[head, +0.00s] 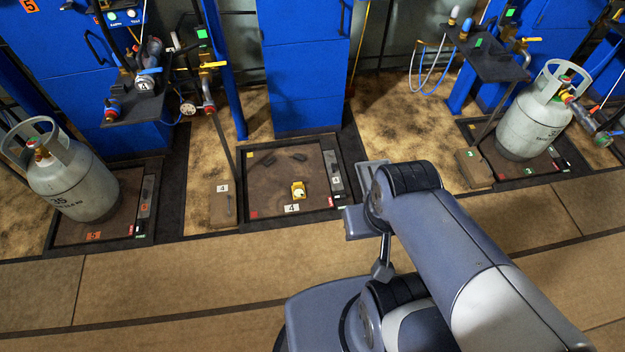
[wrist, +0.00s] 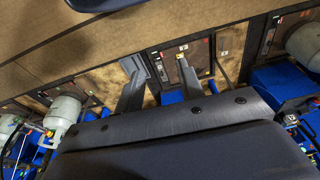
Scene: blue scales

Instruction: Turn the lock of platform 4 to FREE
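Platform 4 (head: 262,205) is a dark, low square plate in front of a blue cabinet, with a "4" label on its front edge. A narrow strip (head: 334,178) with a dark handle and small red and green marks runs along its right side. I take this for the lock; its setting is too small to read.
A brown box (head: 222,205) with a "4" label and a post stands left of the platform. Grey gas cylinders stand on platform 5 (head: 75,183) at left and platform 3 (head: 530,122) at right. The floor in front (head: 180,285) is clear.

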